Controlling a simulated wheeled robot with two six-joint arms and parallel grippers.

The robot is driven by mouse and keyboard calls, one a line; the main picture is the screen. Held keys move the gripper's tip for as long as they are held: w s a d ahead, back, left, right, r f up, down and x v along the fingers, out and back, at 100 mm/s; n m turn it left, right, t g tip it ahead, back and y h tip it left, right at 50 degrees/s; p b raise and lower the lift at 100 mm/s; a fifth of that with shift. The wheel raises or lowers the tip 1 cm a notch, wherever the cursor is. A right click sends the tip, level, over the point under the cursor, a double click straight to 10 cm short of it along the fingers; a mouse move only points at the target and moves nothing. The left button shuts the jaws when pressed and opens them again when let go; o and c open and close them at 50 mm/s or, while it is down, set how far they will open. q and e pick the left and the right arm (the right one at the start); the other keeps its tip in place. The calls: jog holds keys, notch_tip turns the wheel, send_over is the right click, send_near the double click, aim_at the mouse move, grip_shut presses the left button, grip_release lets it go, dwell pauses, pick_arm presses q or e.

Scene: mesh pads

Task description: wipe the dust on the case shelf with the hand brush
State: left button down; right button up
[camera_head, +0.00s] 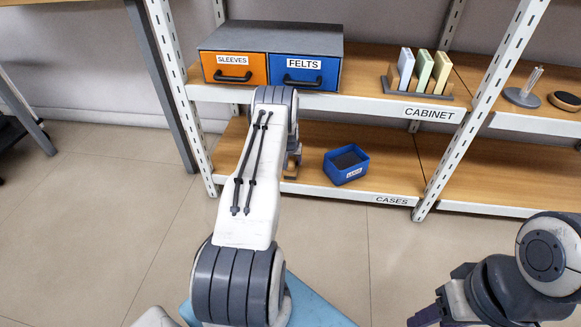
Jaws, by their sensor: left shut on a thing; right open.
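The case shelf (325,183) is the lower wooden board, labelled CASES on its front edge. My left arm reaches forward over its left part. My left gripper (292,163) is low over this shelf, mostly hidden behind my own arm. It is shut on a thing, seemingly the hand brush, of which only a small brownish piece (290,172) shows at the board. I cannot make out any dust; the arm hides part of the board. My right gripper (424,316) is at the bottom right, open, away from the shelf and partly cut off by the frame.
A blue bin (346,176) stands on the case shelf, right of my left gripper. The upper shelf, labelled CABINET, bears orange SLEEVES (234,83) and blue FELTS (304,88) drawers and a rack of pads (432,98). White uprights (466,130) frame the bay.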

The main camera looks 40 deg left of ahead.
pick_arm(q)
jog(key=shift+w+a+f+b, duration=0.15)
jog(key=shift+w+a+b, duration=0.45)
jog(key=shift+b, duration=0.5)
jog(key=shift+w+a+f+b, duration=0.1)
jog(key=shift+w+a+b, duration=0.15)
jog(key=shift+w+b, duration=0.65)
jog(key=shift+w+a+r+b, duration=0.15)
jog(key=shift+w+a+b, duration=0.05)
jog(key=shift+b, duration=0.5)
jog(key=shift+w+a+f+b, duration=0.25)
jog(key=shift+w+b, duration=0.15)
jog(key=shift+b, duration=0.45)
jog(key=w+a+b, duration=0.1)
jog(key=w+b, duration=0.1)
jog(key=b, duration=0.1)
jog(key=shift+r+b, duration=0.1)
jog(key=shift+b, duration=0.3)
jog(key=shift+w+a+r+b, duration=0.2)
jog(key=shift+w+a+b, duration=0.05)
jog(key=shift+b, duration=0.35)
jog(key=shift+r, duration=0.1)
jog(key=shift+r, duration=0.1)
